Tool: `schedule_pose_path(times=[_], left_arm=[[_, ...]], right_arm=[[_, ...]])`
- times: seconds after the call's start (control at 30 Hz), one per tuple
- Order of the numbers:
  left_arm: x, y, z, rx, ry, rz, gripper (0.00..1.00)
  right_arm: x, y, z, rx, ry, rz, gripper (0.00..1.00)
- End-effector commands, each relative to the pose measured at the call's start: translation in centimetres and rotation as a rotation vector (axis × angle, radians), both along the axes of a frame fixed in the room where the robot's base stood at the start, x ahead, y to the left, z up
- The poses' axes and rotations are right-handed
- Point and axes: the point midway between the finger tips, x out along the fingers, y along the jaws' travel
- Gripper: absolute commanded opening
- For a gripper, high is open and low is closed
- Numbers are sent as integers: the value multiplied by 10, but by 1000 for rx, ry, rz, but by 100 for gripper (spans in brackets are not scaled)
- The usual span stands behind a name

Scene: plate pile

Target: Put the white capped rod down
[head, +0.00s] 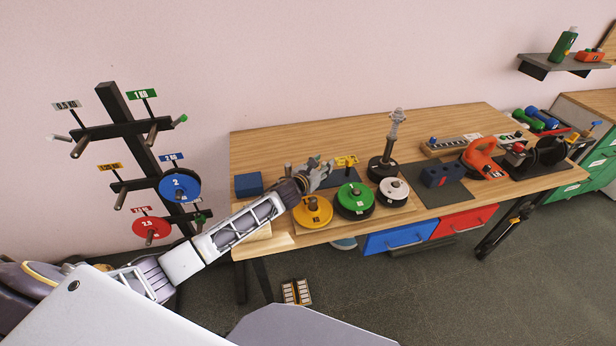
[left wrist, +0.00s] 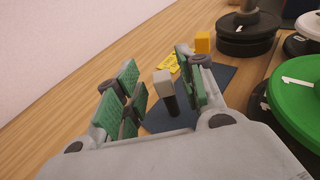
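The white capped rod (left wrist: 163,84) shows in the left wrist view, with a pale block-like cap and a black shaft. It stands roughly upright over a dark blue mat (left wrist: 219,75), and its foot is partly hidden by my gripper. My left gripper (head: 319,170) is over the left part of the table in the head view. Its green-padded fingers stand apart on either side of the rod, with a visible gap on each side. In the head view the rod cannot be made out behind the gripper. My right gripper is not in view.
Yellow (head: 312,211), green (head: 355,199) and white (head: 393,189) plates lie just right of the gripper. A post with dark plates (head: 382,168) stands behind them. A yellow block (left wrist: 202,42) is beyond the rod. A blue box (head: 249,184) lies left. The table's back left is clear.

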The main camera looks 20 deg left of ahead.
Motion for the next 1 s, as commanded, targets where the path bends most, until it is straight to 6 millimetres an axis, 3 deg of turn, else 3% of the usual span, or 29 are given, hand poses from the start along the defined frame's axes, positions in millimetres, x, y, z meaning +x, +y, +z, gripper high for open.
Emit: schedule_pose_path(times=[1.0], left_arm=[[-91,18,21,0,0,1,39]], right_arm=[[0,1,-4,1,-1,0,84]])
